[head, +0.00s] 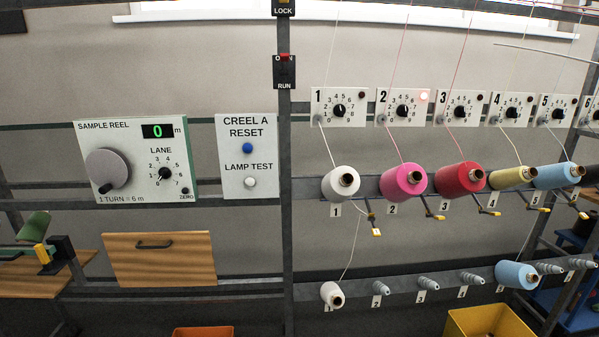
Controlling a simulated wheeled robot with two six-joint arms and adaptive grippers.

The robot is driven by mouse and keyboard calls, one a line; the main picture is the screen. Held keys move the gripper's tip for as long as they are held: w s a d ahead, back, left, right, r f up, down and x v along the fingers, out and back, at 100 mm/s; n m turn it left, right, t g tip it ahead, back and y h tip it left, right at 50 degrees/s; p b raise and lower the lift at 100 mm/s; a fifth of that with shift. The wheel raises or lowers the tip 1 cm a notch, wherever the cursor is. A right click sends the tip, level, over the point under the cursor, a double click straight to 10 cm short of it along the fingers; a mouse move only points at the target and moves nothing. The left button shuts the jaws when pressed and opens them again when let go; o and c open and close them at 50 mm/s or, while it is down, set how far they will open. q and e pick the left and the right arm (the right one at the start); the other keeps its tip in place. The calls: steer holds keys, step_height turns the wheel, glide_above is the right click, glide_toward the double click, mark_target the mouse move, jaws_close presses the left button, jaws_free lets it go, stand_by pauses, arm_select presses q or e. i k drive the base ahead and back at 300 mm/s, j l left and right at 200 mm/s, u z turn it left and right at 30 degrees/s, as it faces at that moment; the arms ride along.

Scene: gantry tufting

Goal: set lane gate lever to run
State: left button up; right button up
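A small dark switch plate (285,76) is on the upright grey post. It has a red lever (285,57) at its top end, beside a partly covered word, with RUN printed at the lower end. The red lever stands at the upper end, away from RUN. Part of another plate marked LOCK (284,10) shows above it, cut by the top edge. I cannot tell from lettering alone which is the lane gate lever. Neither of my grippers shows in the head view.
A sample reel panel (90,135) reading 0 and a reset panel (235,183) are left of the post. Numbered dial plates (325,118), with a red light lit on plate 2, and coloured yarn cones (402,180) with yellow-tipped arms (376,231) are to the right.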

mark_target(285, 57)
steer(key=z, duration=0.3)
steer(key=j+z, duration=0.8)
steer(key=j, duration=0.2)
steer(key=j+z, duration=0.4)
steer(key=k+j, duration=0.1)
steer(key=j, duration=0.3)
steer(key=k+j, duration=0.1)
steer(key=j, duration=0.3)
steer(key=k+j+z, duration=0.1)
steer(key=j, duration=0.3)
